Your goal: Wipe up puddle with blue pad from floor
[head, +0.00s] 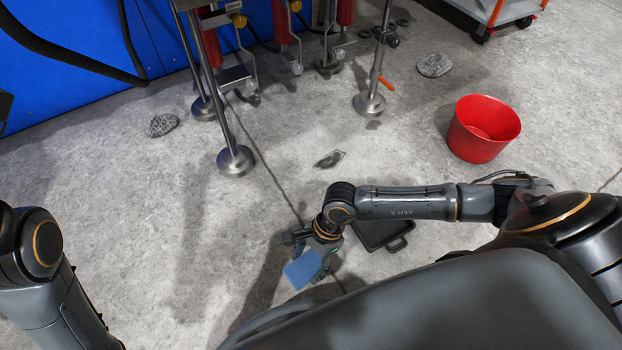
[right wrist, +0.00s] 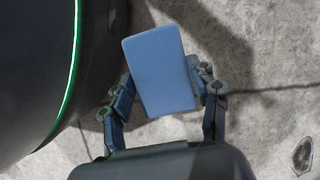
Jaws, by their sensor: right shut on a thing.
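The blue pad (head: 302,270) is held by my right gripper (head: 318,262) in front of my body, seemingly above the floor. In the right wrist view, the fingers of my right gripper (right wrist: 167,92) are shut on the two long sides of the blue pad (right wrist: 158,65). A small dark, irregular patch (head: 330,159), perhaps the puddle, lies on the grey floor ahead of the right arm. It also shows at the lower right of the right wrist view (right wrist: 302,154), apart from the pad. My left gripper is out of view; only part of the left arm shows.
Two mottled grey patches (head: 161,125) (head: 434,65) lie farther off. A red bucket (head: 483,128) stands at the right. A black tray (head: 397,245) lies partly behind my right arm. Metal machine legs (head: 235,160) stand ahead. The floor at centre left is open.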

